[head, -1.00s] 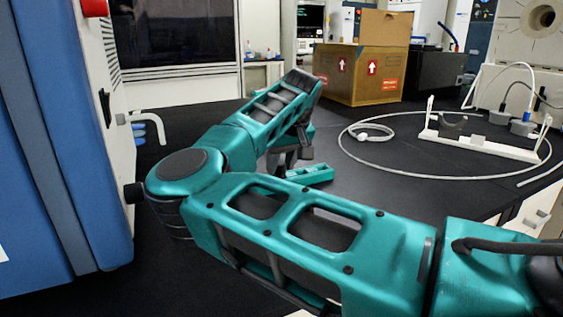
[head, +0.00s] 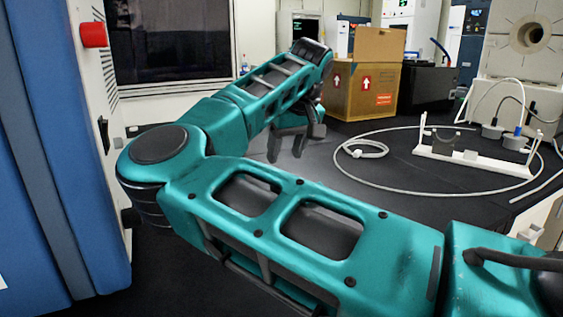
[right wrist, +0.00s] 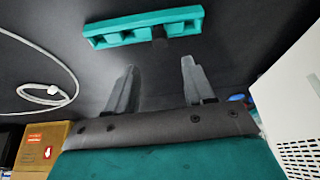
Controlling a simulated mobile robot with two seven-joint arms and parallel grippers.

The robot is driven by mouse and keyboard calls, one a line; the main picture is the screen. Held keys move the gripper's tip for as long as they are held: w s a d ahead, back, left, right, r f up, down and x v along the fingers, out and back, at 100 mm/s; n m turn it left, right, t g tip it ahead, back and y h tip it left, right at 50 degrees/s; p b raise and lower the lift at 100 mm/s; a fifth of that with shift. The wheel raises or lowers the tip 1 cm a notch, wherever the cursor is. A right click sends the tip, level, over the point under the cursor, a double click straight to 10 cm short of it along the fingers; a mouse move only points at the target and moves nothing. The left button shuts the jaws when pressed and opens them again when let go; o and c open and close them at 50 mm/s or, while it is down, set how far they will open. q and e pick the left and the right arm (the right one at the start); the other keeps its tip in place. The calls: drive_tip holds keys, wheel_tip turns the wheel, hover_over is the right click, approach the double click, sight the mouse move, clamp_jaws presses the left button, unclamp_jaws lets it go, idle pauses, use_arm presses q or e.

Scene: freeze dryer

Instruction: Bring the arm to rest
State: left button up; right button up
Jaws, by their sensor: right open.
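My right arm reaches across the head view from the lower right, bends at the elbow on the left and runs back to the right. My right gripper (head: 288,146) hangs over the black bench (head: 345,205), partly hidden by my arm. In the right wrist view its two fingers (right wrist: 158,75) are apart with nothing between them. A teal rack-like block (right wrist: 143,28) lies on the dark surface beyond the fingertips, apart from them. In the head view this block is hidden behind my arm. My left gripper is not in view.
A blue and white machine (head: 75,150) with a red knob (head: 93,35) stands close to my elbow on the left. A cardboard box (head: 362,80), a looped grey tube (head: 345,180) and a white stand (head: 472,160) are on the bench.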

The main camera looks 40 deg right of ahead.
drive_tip(key=shift+v, duration=0.9)
